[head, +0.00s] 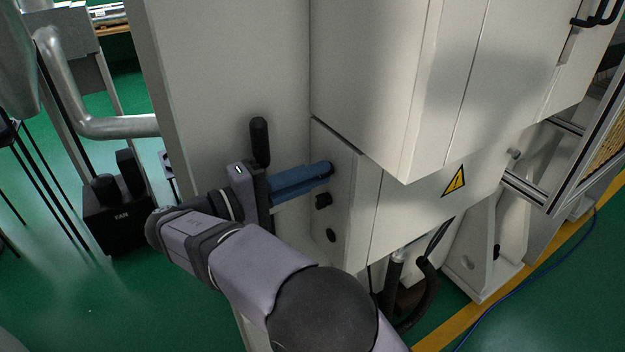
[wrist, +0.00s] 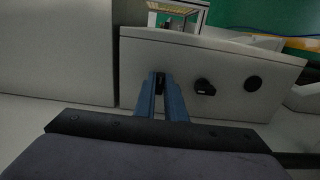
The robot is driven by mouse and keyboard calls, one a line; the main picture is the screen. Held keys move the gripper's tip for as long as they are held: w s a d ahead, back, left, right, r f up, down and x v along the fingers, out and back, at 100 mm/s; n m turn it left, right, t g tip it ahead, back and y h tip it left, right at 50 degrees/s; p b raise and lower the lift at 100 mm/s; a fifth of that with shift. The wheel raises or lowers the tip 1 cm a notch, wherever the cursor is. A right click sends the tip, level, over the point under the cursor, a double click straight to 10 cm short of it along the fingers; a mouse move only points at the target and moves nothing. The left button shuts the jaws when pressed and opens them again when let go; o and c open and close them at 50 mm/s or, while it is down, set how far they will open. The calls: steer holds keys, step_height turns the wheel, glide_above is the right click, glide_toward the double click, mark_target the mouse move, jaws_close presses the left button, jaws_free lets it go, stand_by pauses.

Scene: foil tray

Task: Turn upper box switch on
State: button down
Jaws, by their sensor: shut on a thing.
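A light grey box (head: 342,190) carries a column of black controls on its left side face. The uppermost switch (wrist: 160,82) is between the two blue fingers of my gripper (head: 326,169) and shows as a dark shape in the wrist view. My gripper (wrist: 164,78) is shut on this switch, with its fingers pointing at the box face. In the head view the fingers hide most of the switch, so I cannot tell which way it is turned. A black knob (head: 322,200) sits just below it, and a round black part (head: 331,235) is lower still.
A larger grey cabinet (head: 375,80) overhangs the box. A yellow warning triangle (head: 454,181) is on the front. Dark cables (head: 428,275) hang below. A tall grey panel (head: 225,75) stands behind my gripper. Green floor (head: 60,290) is open at lower left.

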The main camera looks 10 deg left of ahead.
stand_by(0.3)
steer(key=c, duration=1.8)
jaws_free()
steer(key=shift+s+a, duration=0.1)
steer(key=shift+v, duration=3.55)
